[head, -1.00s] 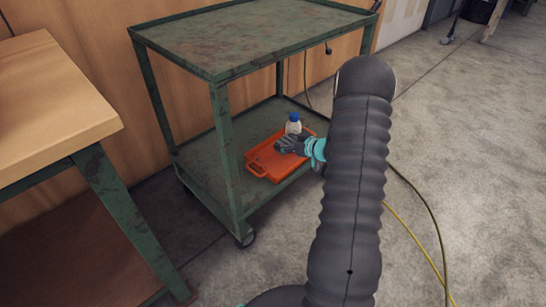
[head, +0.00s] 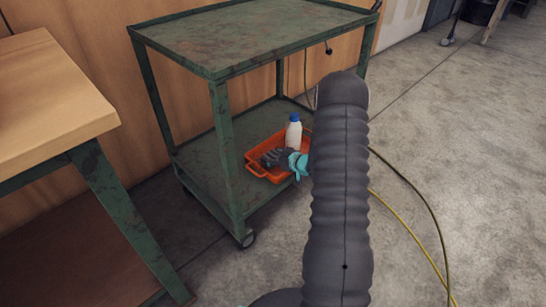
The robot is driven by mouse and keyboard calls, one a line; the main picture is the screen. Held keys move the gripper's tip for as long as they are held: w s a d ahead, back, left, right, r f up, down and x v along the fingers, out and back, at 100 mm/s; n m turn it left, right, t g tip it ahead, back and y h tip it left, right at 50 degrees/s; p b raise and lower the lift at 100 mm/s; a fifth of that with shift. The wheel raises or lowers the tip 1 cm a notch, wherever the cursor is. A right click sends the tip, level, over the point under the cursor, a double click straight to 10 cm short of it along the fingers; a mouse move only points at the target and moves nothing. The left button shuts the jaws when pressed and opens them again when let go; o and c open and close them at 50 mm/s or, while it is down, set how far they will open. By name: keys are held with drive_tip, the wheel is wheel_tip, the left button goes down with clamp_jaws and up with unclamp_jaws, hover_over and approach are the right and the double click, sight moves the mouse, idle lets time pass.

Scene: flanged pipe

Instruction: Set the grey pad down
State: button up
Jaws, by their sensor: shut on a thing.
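My gripper (head: 268,158) is dark grey with a teal wrist behind it, and it reaches in from the right over the orange tray (head: 258,172) on the cart's lower shelf. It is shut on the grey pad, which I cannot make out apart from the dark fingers. The fingers are low, at about the height of the tray's rim. I cannot tell whether the pad touches the tray floor. My arm covers the area right of the tray.
A white bottle with a blue cap (head: 293,133) stands upright just behind my gripper. The green cart (head: 228,150) has posts and an upper shelf (head: 250,38) close by. A wooden-topped bench (head: 50,85) is at left. Cables (head: 425,205) lie on the floor at right.

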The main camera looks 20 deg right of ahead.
drive_tip(key=shift+f, duration=0.25)
drive_tip(key=o, duration=1)
drive_tip(key=shift+r, duration=0.1)
drive_tip(key=shift+o, duration=0.2)
